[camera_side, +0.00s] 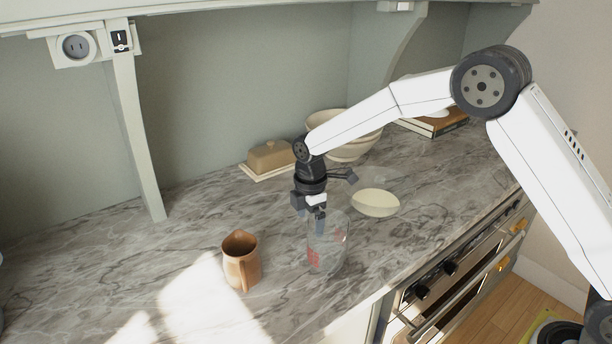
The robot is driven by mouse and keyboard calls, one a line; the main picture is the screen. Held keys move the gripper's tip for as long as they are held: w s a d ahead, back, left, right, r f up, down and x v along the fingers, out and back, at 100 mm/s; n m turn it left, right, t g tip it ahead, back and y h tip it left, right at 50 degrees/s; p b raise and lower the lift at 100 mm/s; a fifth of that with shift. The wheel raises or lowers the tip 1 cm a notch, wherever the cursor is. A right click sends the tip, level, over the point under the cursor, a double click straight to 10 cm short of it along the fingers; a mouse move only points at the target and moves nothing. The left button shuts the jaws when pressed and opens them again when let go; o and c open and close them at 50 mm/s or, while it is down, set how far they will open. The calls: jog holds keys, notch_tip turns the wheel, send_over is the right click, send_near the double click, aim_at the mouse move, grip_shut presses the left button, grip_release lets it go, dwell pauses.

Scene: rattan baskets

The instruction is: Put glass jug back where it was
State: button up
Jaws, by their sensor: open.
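The glass jug (327,248) is clear with red markings. It stands upright on the marble counter near the front edge. My gripper (320,222) points down at the jug's rim, with its dark fingers at the upper left part of the jug. The gripper is open. I cannot tell whether a finger is inside the jug or in front of it, or whether it touches the glass.
A brown pitcher (241,260) stands left of the jug. A pale shallow dish (375,203) lies to the right. A butter dish (269,158), cream bowls (345,137) and books (436,122) stand along the back. The left side of the counter (100,255) is clear.

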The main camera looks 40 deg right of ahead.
notch_tip(320, 180, up, 12)
jog(key=shift+r, duration=0.15)
dwell(0.6)
dwell(0.5)
jog(key=s+d+f+m+t, duration=0.1)
jog(key=s+d+f+m, duration=0.1)
jog(key=s+m, duration=0.3)
jog(key=s+d+f+m, duration=0.3)
jog(key=s+m, duration=0.3)
jog(key=s, duration=0.4)
jog(key=s+d+f+m+t, duration=0.1)
jog(key=s+d+f+m, duration=0.2)
jog(key=s, duration=0.5)
jog(key=f+m, duration=0.1)
jog(key=m, duration=0.1)
jog(key=shift+s+d+f+m+t, duration=0.25)
jog(key=shift+s+f+m+t, duration=0.05)
jog(key=shift+s+f, duration=0.1)
jog(key=shift+w, duration=0.1)
